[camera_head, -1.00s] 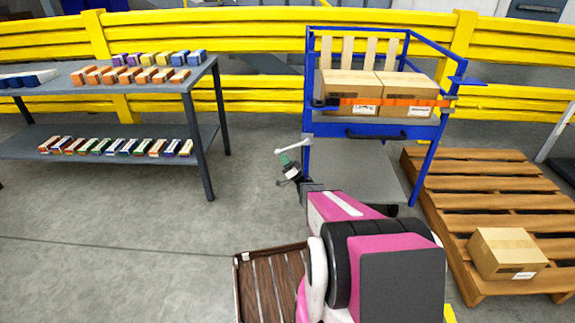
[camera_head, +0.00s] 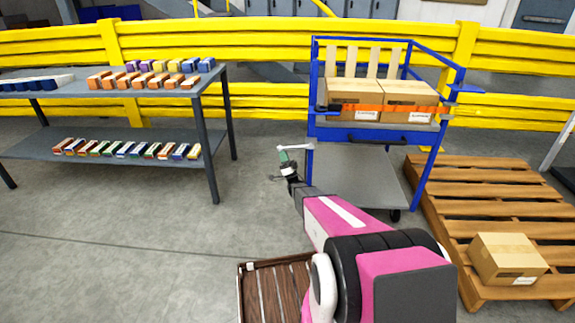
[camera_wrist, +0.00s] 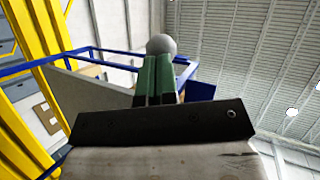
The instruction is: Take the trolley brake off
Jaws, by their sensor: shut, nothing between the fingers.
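The blue trolley (camera_head: 363,134) stands right of centre in the head view. A pale lever (camera_head: 297,147) sticks out to the left from its near left post and lies about level. My gripper (camera_head: 284,156) is shut and empty, fingers pointing up, just under the lever's free end. In the wrist view the shut green fingers (camera_wrist: 156,80) point at a grey ball (camera_wrist: 161,44), which looks like the lever's end. Ball and fingertips overlap there; whether they touch I cannot tell.
Cartons (camera_head: 352,95) sit on the trolley behind an orange strap (camera_head: 385,108). A wooden pallet (camera_head: 470,200) with a carton (camera_head: 507,258) stands at right. A grey shelf table (camera_head: 213,140) with small boxes is at left. A brown slatted crate (camera_head: 270,285) lies in front.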

